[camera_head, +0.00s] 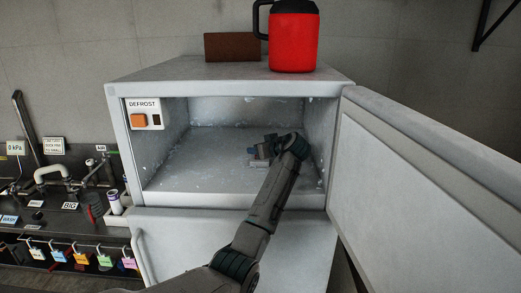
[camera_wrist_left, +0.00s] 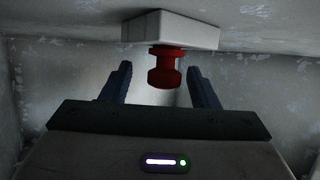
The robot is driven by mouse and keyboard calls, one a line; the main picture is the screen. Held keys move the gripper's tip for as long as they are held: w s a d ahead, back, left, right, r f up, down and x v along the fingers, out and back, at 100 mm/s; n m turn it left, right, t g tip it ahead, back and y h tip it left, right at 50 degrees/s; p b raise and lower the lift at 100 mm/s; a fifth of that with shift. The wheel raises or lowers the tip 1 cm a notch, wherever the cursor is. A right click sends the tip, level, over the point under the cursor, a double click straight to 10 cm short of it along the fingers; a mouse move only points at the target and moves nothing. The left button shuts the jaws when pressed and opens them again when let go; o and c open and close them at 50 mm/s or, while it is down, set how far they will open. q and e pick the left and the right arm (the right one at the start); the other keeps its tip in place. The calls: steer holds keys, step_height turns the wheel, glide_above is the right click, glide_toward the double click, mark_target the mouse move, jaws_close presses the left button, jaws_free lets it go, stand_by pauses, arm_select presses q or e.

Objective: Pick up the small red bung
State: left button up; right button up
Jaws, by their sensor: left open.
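The small red bung (camera_wrist_left: 164,68) shows in the left wrist view as a short spool shape with a narrow waist. One end touches a pale, flat block (camera_wrist_left: 171,29). My left gripper (camera_wrist_left: 160,78) is open, with one dark finger on each side of the bung and a gap to both. In the head view my left gripper (camera_head: 260,152) is inside the frosty compartment, near its right side. The bung is not visible there, hidden by the gripper or too small to make out. My right gripper is in neither view.
The freezer (camera_head: 165,199) is frosted inside, and its door (camera_head: 420,180) stands open to the right. A red jug (camera_head: 294,40) and a brown block (camera_head: 232,47) stand on top. A bench with pipes and tags (camera_head: 65,230) is at the left. The compartment's left floor is clear.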

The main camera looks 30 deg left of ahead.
arm_select(q)
steer(key=shift+a, duration=0.3)
steer(key=shift+s, duration=0.2)
steer(key=shift+w, duration=0.15)
steer(key=c, duration=0.9)
steer(key=shift+c, duration=0.7)
